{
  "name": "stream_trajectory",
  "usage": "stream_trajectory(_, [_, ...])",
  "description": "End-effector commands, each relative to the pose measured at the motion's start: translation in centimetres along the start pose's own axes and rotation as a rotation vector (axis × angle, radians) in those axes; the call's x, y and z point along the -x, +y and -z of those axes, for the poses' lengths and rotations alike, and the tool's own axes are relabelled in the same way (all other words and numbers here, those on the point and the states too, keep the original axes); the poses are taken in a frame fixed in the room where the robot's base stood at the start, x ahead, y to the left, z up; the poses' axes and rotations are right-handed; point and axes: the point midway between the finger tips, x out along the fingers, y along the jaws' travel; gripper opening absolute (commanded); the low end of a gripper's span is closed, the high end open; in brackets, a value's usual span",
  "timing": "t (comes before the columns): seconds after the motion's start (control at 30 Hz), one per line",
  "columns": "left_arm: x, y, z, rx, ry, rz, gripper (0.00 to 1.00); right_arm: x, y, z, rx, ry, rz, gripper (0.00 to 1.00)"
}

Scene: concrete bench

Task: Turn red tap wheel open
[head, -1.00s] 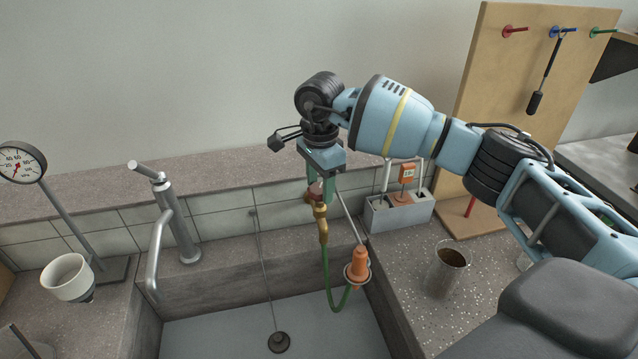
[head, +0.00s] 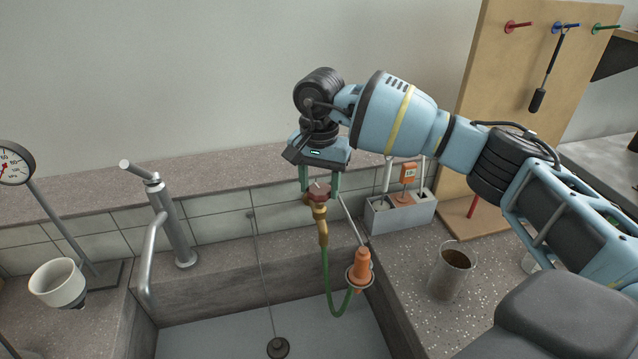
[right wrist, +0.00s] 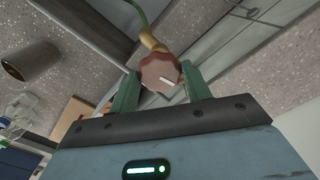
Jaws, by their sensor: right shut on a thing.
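The red tap wheel (head: 319,191) sits on top of a brass tap (head: 319,212) at the back of the sink. A green hose (head: 327,285) hangs from the tap's outlet. My right gripper (head: 319,190) points down over the tap, its two green fingers on either side of the wheel and shut on it. In the right wrist view the red wheel (right wrist: 160,72) shows between the fingers, with a pale mark on its face. My left gripper is in neither view.
An orange nozzle (head: 360,265) stands at the sink's right edge. A metal cup (head: 450,272) is on the right counter. A grey box (head: 400,213) stands behind right.

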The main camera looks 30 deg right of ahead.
Motion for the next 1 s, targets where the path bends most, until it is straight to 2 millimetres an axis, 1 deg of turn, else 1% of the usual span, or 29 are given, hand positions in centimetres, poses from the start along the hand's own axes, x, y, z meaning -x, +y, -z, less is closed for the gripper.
stream_trajectory(0.53, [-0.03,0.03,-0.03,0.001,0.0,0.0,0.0,0.0,0.0,-0.02,0.023,0.0,0.0,0.25])
stream_trajectory(0.57, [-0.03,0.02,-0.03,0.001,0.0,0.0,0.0,0.0,0.0,-0.02,0.023,0.0,0.0,0.52])
stream_trajectory(0.6, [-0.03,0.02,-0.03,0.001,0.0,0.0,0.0,0.0,0.0,-0.02,0.023,0.0,0.0,0.57])
stream_trajectory(0.7, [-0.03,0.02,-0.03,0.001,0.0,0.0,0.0,0.0,0.0,-0.02,0.023,0.0,0.0,0.68])
stream_trajectory(1.0, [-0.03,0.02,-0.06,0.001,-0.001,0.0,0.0,0.23,-0.02,0.0,0.022,0.0,0.001,0.68])
